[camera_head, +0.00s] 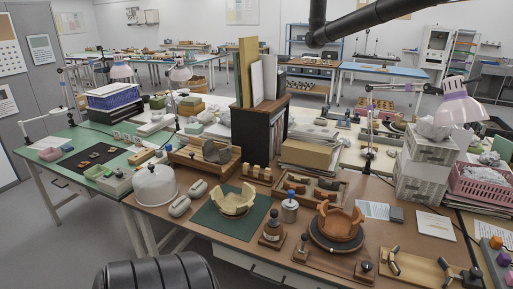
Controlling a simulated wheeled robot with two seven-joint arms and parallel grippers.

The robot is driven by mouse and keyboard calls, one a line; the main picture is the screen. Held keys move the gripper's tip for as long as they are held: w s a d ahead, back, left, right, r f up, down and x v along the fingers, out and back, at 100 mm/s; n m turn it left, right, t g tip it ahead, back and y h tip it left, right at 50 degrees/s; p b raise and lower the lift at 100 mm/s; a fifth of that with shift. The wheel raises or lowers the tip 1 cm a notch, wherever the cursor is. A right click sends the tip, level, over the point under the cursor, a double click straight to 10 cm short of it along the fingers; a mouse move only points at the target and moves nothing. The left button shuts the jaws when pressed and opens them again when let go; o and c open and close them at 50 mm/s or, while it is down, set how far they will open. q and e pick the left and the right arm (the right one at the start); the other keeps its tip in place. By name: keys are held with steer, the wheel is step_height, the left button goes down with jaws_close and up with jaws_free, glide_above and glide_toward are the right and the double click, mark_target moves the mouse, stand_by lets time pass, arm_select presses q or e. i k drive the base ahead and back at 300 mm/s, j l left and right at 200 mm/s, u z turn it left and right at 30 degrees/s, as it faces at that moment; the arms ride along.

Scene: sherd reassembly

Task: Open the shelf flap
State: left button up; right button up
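A small dark shelf cabinet (251,136) with a brown top stands on the brown worktable (222,250), near its middle back. Its front face is dark, and I cannot make out a separate flap, a handle, or whether it is open or shut. Upright boards and folders (257,80) stand on top of the cabinet. Neither of my grippers shows in the head view.
Small blocks (257,173) and a tray of sherds (312,188) lie before the cabinet. Nearer are a pale broken bowl (233,201) on a green mat and an orange one (339,222) on a dark disc.

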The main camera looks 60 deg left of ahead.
mark_target(185, 160)
steer(key=u, duration=2.5)
steer(key=i+j+z, duration=0.2)
steer(key=i+j, duration=0.2)
steer(key=i, duration=0.15)
